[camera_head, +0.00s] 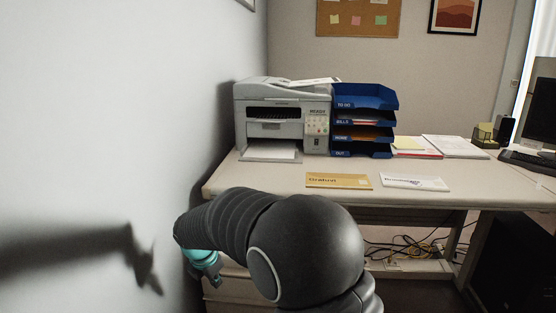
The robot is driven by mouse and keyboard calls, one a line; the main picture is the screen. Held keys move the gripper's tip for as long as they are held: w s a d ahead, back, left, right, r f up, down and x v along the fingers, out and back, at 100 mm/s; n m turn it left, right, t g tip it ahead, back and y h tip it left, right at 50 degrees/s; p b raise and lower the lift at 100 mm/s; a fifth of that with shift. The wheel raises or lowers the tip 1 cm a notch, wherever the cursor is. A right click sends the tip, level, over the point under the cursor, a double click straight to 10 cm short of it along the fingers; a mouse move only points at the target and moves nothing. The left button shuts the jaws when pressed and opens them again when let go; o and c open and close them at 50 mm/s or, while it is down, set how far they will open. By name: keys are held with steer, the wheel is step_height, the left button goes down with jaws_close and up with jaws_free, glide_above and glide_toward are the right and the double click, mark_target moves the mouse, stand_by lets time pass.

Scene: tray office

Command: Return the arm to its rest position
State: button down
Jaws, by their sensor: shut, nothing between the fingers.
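My arm fills the lower middle of the head view, bent in front of the desk with its dark rounded links toward the camera. My gripper (212,279) shows small at the lower left, beyond a teal wrist part and partly hidden by my arm. It points down between the wall and the desk's front left corner. It is shut and empty, apart from the things on the desk.
The light desk (470,180) holds a grey printer (285,115), a blue tray stack (365,97), a yellow envelope (338,181) and a white one (414,182). The wall (130,120) is close on the left. Cables (420,251) lie beneath the desk.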

steer(key=s+d+r+m, duration=0.4)
steer(key=s+d+m, duration=0.5)
steer(key=d, duration=0.2)
steer(key=s+d+r+m+t, duration=0.1)
steer(key=s+d+r+m, duration=0.4)
steer(key=s+d+m, duration=0.4)
steer(key=s+d+r+m+t, duration=0.1)
steer(key=s+d+r+m, duration=0.4)
steer(key=s+d+m, duration=0.4)
steer(key=d+m, duration=0.1)
steer(key=d, duration=0.3)
steer(key=shift+s+d+m+y, duration=0.2)
steer(key=shift+s+m+y, duration=0.1)
steer(key=shift+s, duration=0.1)
steer(key=shift+r, duration=0.1)
